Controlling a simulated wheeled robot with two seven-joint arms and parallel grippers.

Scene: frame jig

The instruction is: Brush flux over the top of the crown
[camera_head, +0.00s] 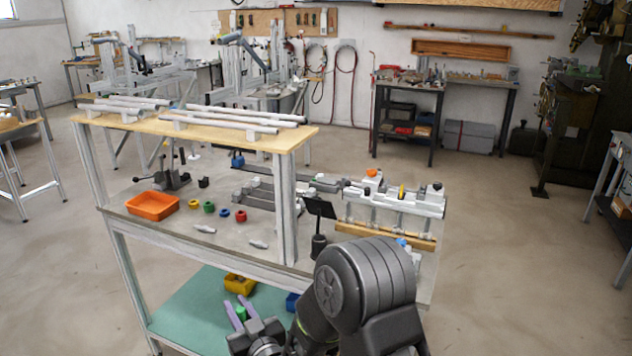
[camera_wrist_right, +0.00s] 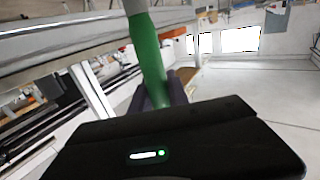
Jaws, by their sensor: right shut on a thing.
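My right gripper (camera_head: 238,306) is low in the head view, in front of the bench's green lower shelf. Its fingers are shut on a green handle, which also shows in the right wrist view (camera_wrist_right: 147,55). A paler grey part continues from the handle at the top of that view; bristles are not visible. The silver jig (camera_head: 395,197), with an orange knob and a yellow piece, lies at the right of the bench top, well away from the gripper. I cannot pick out the crown for certain. My left gripper is not in view.
The bench top (camera_head: 160,226) carries an orange tray (camera_head: 153,206), several coloured rings and a small black screen (camera_head: 320,207). Metal tubes (camera_head: 240,115) lie on the raised wooden shelf. A yellow bin (camera_head: 239,284) stands on the lower shelf.

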